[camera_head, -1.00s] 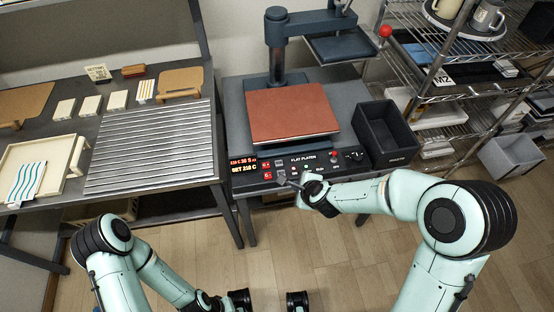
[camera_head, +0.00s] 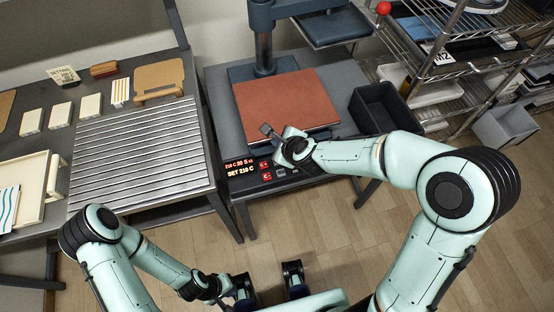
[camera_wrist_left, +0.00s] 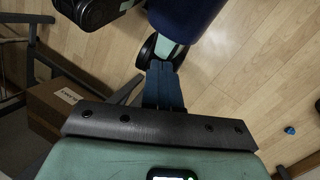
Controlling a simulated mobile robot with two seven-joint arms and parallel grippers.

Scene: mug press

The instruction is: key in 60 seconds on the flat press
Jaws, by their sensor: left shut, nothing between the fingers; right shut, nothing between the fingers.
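The flat press has a reddish-brown pad (camera_head: 290,105) on its lower platen and a black control panel (camera_head: 286,182) along its front. The panel's red and yellow display (camera_head: 240,167) reads SET 210 C on its lower line; the small upper line seems to show 20 S. Red key readouts (camera_head: 265,171) sit right of it. My left gripper (camera_wrist_left: 162,70) is shut and empty, low over the floor.
A black bin (camera_head: 382,108) stands right of the press. A wire shelf (camera_head: 480,50) is at the far right. The left table holds a ribbed metal rack (camera_head: 140,150), several white blocks (camera_head: 61,114) and a tray (camera_head: 40,190). The floor in front is open.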

